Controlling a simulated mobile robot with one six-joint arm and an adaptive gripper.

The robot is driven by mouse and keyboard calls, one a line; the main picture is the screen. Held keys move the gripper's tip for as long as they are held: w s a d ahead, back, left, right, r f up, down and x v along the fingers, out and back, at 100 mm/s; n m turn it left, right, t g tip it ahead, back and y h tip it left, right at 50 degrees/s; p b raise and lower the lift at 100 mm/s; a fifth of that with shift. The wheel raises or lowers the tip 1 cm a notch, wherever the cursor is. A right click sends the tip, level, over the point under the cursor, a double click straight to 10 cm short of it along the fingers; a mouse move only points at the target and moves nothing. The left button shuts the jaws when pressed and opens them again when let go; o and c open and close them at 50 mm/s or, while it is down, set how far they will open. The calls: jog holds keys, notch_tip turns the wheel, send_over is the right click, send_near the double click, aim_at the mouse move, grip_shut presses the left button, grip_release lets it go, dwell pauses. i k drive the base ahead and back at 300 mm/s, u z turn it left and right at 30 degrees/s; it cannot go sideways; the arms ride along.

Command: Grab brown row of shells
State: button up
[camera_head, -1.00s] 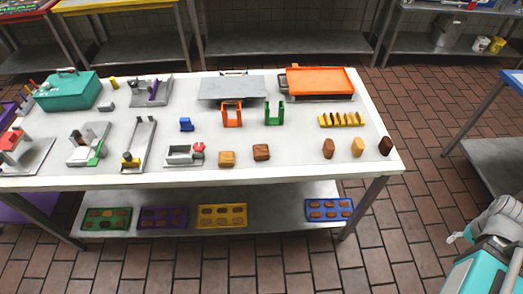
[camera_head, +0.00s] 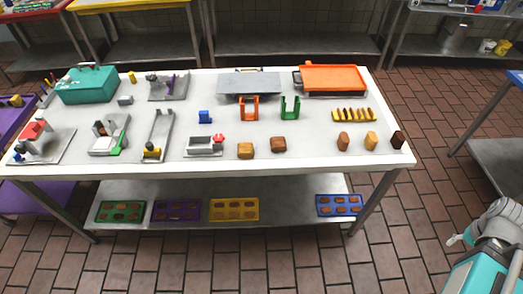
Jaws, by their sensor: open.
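A row of upright, narrow yellow and brown pieces (camera_head: 354,115) stands at the right of the white table, in front of the orange tray. At this size I cannot tell whether they are shells. Single rounded pieces stand nearer the front right edge: a brown one (camera_head: 343,141), a tan one (camera_head: 371,140) and a dark brown one (camera_head: 398,140). My gripper (camera_head: 455,240) shows small at the lower right, beside my own body. It is open and empty, well apart from the table and everything on it.
The white table (camera_head: 300,160) holds an orange tray (camera_head: 333,78), green (camera_head: 290,108) and orange (camera_head: 248,108) stands, a teal box (camera_head: 87,84) and several fixtures. Molds, including a blue one (camera_head: 339,205), lie on the lower shelf. Brick floor right of the table is clear.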

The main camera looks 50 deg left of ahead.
aim_at(278, 143)
jog(key=k, duration=1.9)
jog(key=u, duration=1.1)
jog(key=i, duration=1)
jog(key=z, duration=0.05)
